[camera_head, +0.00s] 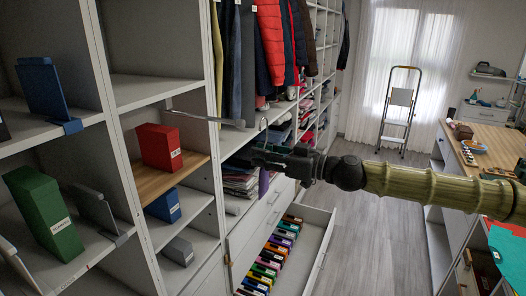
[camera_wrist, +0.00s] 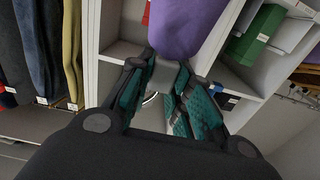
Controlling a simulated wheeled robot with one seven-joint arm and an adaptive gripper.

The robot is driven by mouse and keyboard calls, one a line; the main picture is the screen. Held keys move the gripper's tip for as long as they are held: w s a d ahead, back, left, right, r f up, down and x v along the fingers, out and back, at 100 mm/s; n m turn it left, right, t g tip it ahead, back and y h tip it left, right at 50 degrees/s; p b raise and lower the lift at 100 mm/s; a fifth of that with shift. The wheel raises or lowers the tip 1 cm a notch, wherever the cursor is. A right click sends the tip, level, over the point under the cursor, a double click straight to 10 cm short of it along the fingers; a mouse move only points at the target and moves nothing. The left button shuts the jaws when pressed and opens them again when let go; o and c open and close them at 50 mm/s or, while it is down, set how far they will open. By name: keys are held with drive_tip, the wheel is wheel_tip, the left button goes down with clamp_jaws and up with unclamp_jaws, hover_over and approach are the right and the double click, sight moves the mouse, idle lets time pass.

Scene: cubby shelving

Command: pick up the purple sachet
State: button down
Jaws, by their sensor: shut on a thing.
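The purple sachet (camera_wrist: 186,27) is at the top of the wrist view, at the tips of my gripper (camera_wrist: 167,66). The fingers with their teal pads close on its near end. In the head view my gripper (camera_head: 262,157) reaches left toward the cubby shelving, and a small part of the purple sachet (camera_head: 263,183) shows just below the fingers. Most of the sachet is hidden there by the dark gripper. The sachet appears to be held off the shelf, in front of the shelving.
An open drawer (camera_head: 318,219) with several coloured boxes lies below my gripper. Cubby shelves hold a red box (camera_head: 158,147), a blue box (camera_head: 163,205) and a green box (camera_head: 43,211). Clothes (camera_head: 271,40) hang behind. The floor (camera_head: 372,240) to the right is clear.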

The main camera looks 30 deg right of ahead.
drive_tip(key=shift+s+d+r+p, duration=0.1)
drive_tip(key=shift+s+r+p, duration=0.15)
drive_tip(key=shift+p, duration=0.85)
drive_tip(key=shift+p+v, duration=1.1)
drive_tip(key=shift+p, duration=1.1)
drive_tip(key=shift+d+f, duration=0.15)
drive_tip(key=shift+d, duration=0.05)
drive_tip(key=shift+w+f, duration=0.1)
drive_tip(key=shift+w+a+f, duration=0.2)
drive_tip(key=shift+w+f, duration=0.25)
drive_tip(key=shift+f, duration=0.15)
drive_tip(key=shift+w+a+f+m+t+h+b, duration=0.25)
drive_tip(key=shift+w+f+m+t+h+b, duration=0.2)
drive_tip(key=shift+f+b, duration=0.25)
